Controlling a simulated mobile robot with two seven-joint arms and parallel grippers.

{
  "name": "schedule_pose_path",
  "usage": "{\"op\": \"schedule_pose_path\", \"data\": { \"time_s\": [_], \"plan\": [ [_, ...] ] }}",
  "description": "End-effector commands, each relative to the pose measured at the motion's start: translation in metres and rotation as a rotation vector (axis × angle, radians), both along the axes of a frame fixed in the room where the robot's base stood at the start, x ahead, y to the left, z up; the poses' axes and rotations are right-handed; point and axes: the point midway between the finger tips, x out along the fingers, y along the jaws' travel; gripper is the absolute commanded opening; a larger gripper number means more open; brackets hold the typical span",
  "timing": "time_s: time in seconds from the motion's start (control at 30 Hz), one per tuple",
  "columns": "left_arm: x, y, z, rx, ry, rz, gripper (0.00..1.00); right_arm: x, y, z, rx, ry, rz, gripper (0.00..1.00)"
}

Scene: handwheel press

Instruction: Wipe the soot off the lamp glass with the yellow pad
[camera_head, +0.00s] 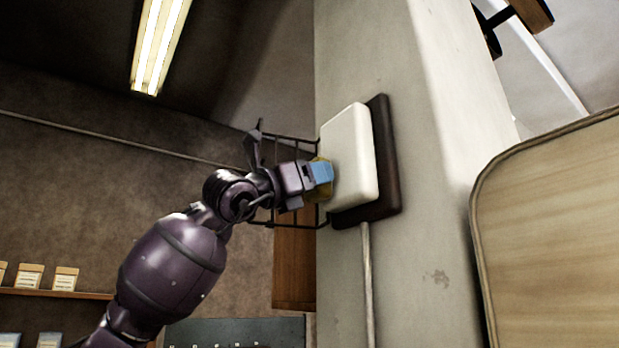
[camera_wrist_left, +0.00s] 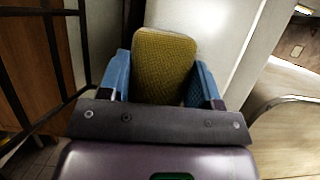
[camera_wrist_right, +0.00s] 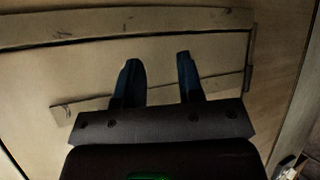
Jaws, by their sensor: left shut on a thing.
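The lamp glass (camera_head: 351,155) is a white rounded block on a dark backing plate (camera_head: 386,160), fixed to a pale pillar. No soot shows clearly on the part of the glass in view. My left gripper (camera_head: 323,174) is at the glass's left side, shut on the yellow pad (camera_wrist_left: 163,65). In the left wrist view the pad sits between the blue fingers (camera_wrist_left: 163,88), before a white surface (camera_wrist_left: 215,40). I cannot tell whether the pad touches the glass. My right gripper (camera_wrist_right: 158,75) shows only in its wrist view, fingers apart and nothing between them.
A dark wire frame (camera_head: 290,222) projects from the pillar (camera_head: 440,150) around my left gripper. A conduit (camera_head: 368,290) runs down below the lamp. A wooden panel with a metal rim (camera_head: 560,220) stands at the right. Open room lies left of the pillar.

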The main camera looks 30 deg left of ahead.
Motion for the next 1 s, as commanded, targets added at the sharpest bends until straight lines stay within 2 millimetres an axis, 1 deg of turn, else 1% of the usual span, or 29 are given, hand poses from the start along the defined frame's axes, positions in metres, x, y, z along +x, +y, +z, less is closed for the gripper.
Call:
{"op": "schedule_pose_path", "data": {
  "time_s": [0.17, 0.6, 0.77, 0.9, 1.0],
  "plan": [
    [-0.003, -0.006, -0.001, -0.001, -0.002, -0.002, 0.39, 0.000, 0.000, -0.004, 0.000, 0.000, 0.000, 0.35],
    [-0.016, -0.033, -0.001, -0.001, -0.001, -0.002, 0.39, -0.001, 0.000, -0.020, 0.000, 0.001, 0.000, 0.35],
    [-0.017, -0.036, 0.000, 0.000, 0.000, -0.001, 0.39, -0.001, 0.000, -0.021, 0.000, 0.002, 0.000, 0.35],
    [-0.014, -0.037, -0.001, -0.001, 0.002, -0.001, 0.39, -0.001, 0.000, -0.026, 0.000, 0.003, 0.000, 0.35],
    [-0.012, -0.034, 0.000, 0.000, 0.002, 0.001, 0.39, -0.001, 0.000, -0.025, 0.000, 0.003, 0.000, 0.35]
  ]
}}
